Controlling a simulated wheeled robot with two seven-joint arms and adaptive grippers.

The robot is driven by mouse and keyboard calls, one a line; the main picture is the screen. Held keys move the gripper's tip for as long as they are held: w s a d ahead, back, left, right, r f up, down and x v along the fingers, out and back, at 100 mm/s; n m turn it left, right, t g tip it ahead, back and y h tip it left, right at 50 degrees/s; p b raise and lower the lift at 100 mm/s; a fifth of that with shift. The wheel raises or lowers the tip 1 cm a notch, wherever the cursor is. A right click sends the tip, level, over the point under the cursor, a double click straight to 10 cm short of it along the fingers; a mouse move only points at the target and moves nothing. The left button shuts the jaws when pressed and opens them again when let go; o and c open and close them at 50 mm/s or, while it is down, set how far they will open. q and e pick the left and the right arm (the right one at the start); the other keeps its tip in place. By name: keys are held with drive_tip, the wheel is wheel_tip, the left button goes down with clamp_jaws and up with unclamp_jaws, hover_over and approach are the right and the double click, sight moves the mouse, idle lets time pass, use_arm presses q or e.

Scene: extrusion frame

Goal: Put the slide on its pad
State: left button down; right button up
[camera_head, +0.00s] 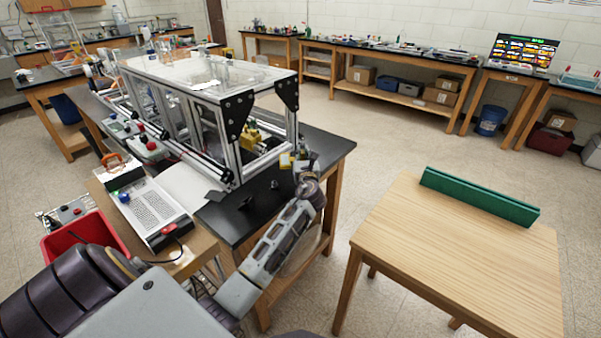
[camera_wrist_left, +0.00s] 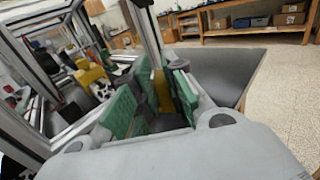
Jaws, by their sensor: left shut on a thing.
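My left gripper (camera_head: 298,160) is at the near right corner of the aluminium extrusion frame (camera_head: 225,115), above the black bench top. In the left wrist view its green-padded fingers (camera_wrist_left: 155,105) are closed around a narrow yellow piece, which I take to be the slide (camera_wrist_left: 162,88). The fingers hide much of it. In the head view a small yellow part (camera_head: 285,160) shows at the gripper. I cannot pick out the pad for certain. Other yellow parts (camera_wrist_left: 90,77) sit inside the frame. My right gripper is not in view.
The frame's upright post (camera_wrist_left: 146,32) stands close by the left gripper. The black bench top (camera_head: 325,147) is clear to the right. A wooden table (camera_head: 450,255) with a long green bar (camera_head: 480,197) stands at right. A control box (camera_head: 155,210) and red bin (camera_head: 85,235) are near left.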

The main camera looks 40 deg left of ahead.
use_arm(q)
wheel_tip(320, 180, down, 3)
drive_tip(key=shift+r, duration=0.15)
drive_tip(key=shift+f, duration=0.45)
drive_tip(key=shift+f+b, duration=0.4)
drive_tip(key=shift+f, duration=1.45)
drive_tip(key=shift+f+b, duration=0.2)
drive_tip(key=shift+b, duration=0.15)
drive_tip(key=c, duration=1.5)
unclamp_jaws()
drive_tip(key=shift+o, duration=0.2)
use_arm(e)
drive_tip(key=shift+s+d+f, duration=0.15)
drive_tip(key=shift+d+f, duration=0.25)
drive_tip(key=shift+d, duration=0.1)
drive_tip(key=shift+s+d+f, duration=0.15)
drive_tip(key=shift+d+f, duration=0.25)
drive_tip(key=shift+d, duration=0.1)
use_arm(q)
drive_tip(key=shift+r, duration=0.2)
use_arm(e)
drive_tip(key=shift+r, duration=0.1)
